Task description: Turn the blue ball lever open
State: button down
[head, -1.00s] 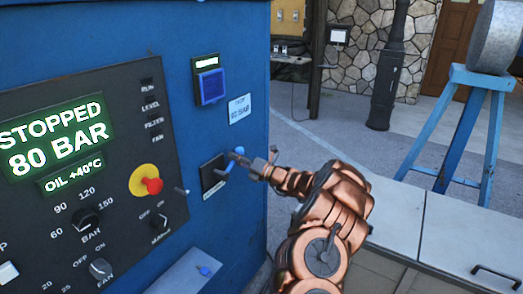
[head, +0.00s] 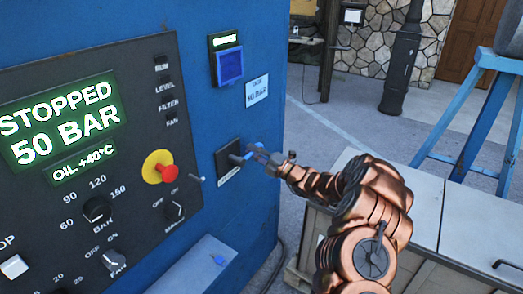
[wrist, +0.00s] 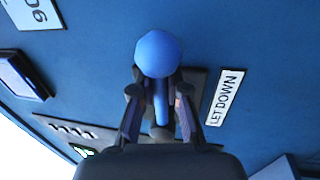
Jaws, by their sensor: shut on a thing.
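The blue ball lever (head: 240,159) sits on a small dark plate on the right part of the blue cabinet front. In the head view it lies close to level, partly hidden by my gripper (head: 264,156). In the wrist view, the round blue ball of the lever (wrist: 158,53) shows just beyond my fingertips, and its blue stem runs back between the fingers. My gripper (wrist: 159,95) is shut on the lever, one finger on each side. A white "LET DOWN" label (wrist: 224,97) is beside the plate in the wrist view.
The black control panel (head: 90,190) reads "STOPPED 50 BAR". A small ledge (head: 200,268) juts out below. A grey-topped bench (head: 415,200) is at the right.

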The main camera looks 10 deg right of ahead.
jog(key=shift+w+d+r, duration=0.1)
jog(key=shift+w+d, duration=0.1)
jog(key=shift+d, duration=0.25)
jog(key=c, duration=1.2)
grip_release()
jog(key=shift+w+d, duration=0.1)
jog(key=shift+d, duration=0.05)
jog(key=shift+o, duration=0.2)
jog(key=shift+a, duration=0.3)
jog(key=v, duration=1.2)
jog(key=shift+f, duration=0.2)
